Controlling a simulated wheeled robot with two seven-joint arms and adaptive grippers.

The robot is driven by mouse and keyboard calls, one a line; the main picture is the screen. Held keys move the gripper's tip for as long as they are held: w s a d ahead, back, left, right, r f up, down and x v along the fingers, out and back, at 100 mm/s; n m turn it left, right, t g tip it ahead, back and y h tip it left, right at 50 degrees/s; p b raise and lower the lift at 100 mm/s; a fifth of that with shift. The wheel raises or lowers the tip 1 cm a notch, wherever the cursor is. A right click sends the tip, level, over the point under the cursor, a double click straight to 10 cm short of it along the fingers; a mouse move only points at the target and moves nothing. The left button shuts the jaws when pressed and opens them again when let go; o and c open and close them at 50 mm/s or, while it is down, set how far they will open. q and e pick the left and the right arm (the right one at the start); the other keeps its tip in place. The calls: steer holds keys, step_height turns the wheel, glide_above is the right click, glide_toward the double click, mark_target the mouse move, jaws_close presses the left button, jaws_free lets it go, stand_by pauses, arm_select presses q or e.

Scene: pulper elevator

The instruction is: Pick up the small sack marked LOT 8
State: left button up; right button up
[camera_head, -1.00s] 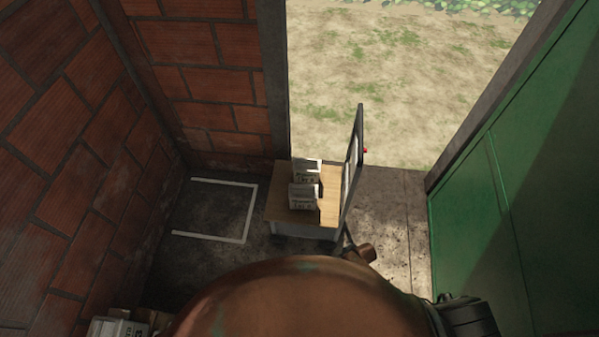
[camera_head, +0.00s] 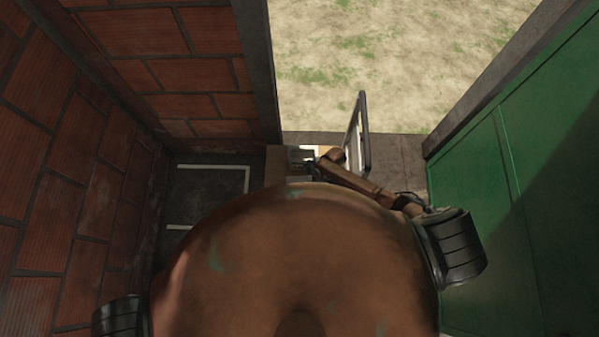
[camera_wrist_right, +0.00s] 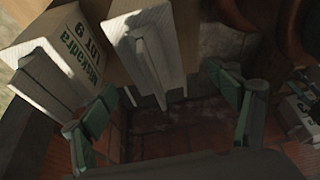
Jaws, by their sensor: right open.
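In the right wrist view two small sacks with pale folded tops are close together. The left sack (camera_wrist_right: 75,50) carries printed lettering with "LOT" and a numeral I cannot read for sure. The other sack (camera_wrist_right: 150,45) has its top edge near the gap between my right fingers, with its marking hidden. My right gripper (camera_wrist_right: 162,105) is open, with green-padded fingers spread wide and nothing clearly held. In the head view my right arm reaches to the small table (camera_head: 275,160), where a sack (camera_head: 300,156) partly shows. My left gripper is out of view.
A black-framed panel (camera_head: 362,135) stands upright beside the table, close to my right arm. A brick wall (camera_head: 70,150) is on the left and a green door (camera_head: 500,190) on the right. White floor marking (camera_head: 210,167) lies left of the table.

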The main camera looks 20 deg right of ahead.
mark_target(298, 185)
steer(key=shift+w+f, duration=0.2)
steer(key=shift+w, duration=0.1)
steer(key=shift+w+f, duration=0.1)
steer(key=shift+w, duration=0.05)
steer(key=shift+b+x, duration=0.75)
steer(key=shift+b, duration=0.15)
steer(key=shift+w+a+f+b, duration=0.15)
steer(key=shift+a+f+b, duration=0.2)
steer(key=shift+f+b, duration=0.25)
steer(key=b+x, duration=0.3)
steer(key=x, duration=0.1)
steer(key=shift+a+f+b, duration=0.25)
steer(key=shift+f+b, duration=0.05)
steer(key=shift+b, duration=0.15)
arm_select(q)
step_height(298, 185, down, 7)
arm_select(e)
steer(key=shift+r, duration=0.1)
steer(key=shift+c, duration=0.7)
